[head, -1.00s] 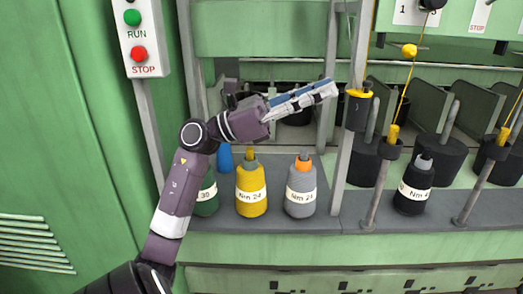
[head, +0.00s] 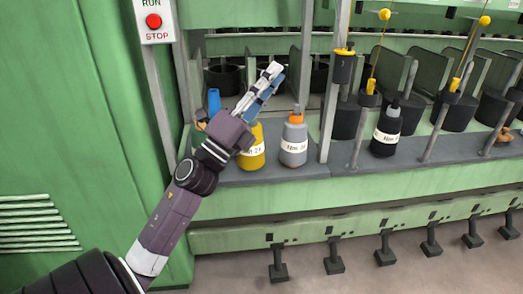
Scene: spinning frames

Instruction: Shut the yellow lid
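The yellow lid (head: 345,51) is at the top of a small black can (head: 343,70) fixed beside a grey upright post. At this size I cannot tell how far open the lid is. My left gripper (head: 277,72) is to the left of the can and a little lower in the picture, apart from it. Its blue and light grey fingers point up and right, close together, with nothing visible between them. Whether they are fully shut is unclear. My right gripper is not in view.
A yellow spool (head: 253,150), partly behind my arm, and a grey spool (head: 293,140) stand on the shelf below. A black spool (head: 386,132) is right of the post (head: 331,110). A red stop button (head: 153,21) is at upper left.

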